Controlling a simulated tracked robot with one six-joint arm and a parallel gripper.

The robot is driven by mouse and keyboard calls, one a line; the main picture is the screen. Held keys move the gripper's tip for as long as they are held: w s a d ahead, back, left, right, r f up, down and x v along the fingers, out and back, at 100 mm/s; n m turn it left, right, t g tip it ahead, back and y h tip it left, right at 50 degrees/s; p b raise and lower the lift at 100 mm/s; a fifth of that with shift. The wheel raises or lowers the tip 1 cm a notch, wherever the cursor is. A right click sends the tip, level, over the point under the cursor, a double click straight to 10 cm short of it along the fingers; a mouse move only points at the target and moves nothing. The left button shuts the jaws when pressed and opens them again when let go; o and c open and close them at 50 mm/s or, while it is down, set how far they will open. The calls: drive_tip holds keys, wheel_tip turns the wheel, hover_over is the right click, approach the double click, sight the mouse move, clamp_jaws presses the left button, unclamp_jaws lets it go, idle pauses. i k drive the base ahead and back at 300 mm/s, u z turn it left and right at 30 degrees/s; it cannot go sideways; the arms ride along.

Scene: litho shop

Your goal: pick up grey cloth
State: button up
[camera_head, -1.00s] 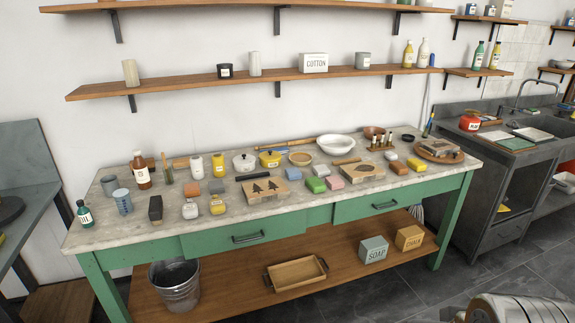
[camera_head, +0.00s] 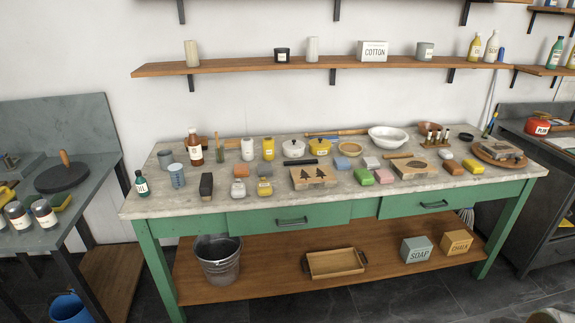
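I cannot pick out a grey cloth for certain. A small grey block-like piece (camera_head: 264,170) lies on the green table's top (camera_head: 440,184), left of centre, behind a yellow-and-white jar (camera_head: 264,187). It may be a folded cloth or a sponge; it is too small to tell. A blue-grey piece (camera_head: 344,163) lies further right, near the wooden bowl (camera_head: 350,149). My gripper is not in view. Only a small pale part, probably of my arm, shows at the bottom right corner.
Bottles, jars, pots and several coloured blocks crowd the table top. A metal bucket (camera_head: 217,260), a wooden tray (camera_head: 335,263) and two boxes stand on its lower shelf. A grey bench (camera_head: 92,172) is at the left. Dark floor shows in front.

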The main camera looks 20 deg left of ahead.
sight(264, 170)
drive_tip(key=u, duration=0.35)
drive_tip(key=i, duration=1.8)
drive_tip(key=u, duration=1.6)
